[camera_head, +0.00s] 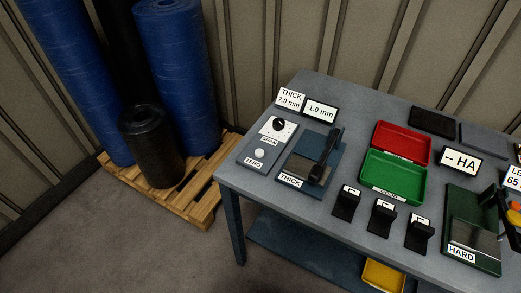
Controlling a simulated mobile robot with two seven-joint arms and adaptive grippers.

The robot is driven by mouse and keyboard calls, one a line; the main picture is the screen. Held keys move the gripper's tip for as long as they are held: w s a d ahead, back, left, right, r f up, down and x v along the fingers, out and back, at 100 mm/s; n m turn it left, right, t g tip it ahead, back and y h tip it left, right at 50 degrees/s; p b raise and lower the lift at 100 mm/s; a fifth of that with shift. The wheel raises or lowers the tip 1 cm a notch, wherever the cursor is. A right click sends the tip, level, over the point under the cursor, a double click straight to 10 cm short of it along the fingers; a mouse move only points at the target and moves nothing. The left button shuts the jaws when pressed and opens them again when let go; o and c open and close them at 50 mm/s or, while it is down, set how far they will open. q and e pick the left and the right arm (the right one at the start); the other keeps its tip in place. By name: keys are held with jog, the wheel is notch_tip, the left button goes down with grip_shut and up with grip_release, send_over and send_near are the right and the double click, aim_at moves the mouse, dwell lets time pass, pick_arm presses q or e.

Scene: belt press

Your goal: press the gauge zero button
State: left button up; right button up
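The gauge zero button (259,154) is a small round white button on a grey panel at the left end of the table, just above a label reading ZERO (253,163). A black knob (279,124) on a white dial sits above it on the same panel. The thickness gauge (313,161), labelled THICK, stands to its right with a dark lever. Its display (320,110) reads -1.0 mm, beside a sign (291,98) reading THICK 2.0 mm. Neither of my grippers is in the head view. Nothing covers the button.
The grey table (300,207) also holds a red tray (402,143), a green tray (393,177), several small black stands and a green HARD device (473,236). A wooden pallet (200,196) with blue rolls stands left of the table. The floor in front is clear.

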jog(key=shift+c, duration=0.4)
grip_shut()
jog(key=shift+d, duration=0.1)
dwell(1.0)
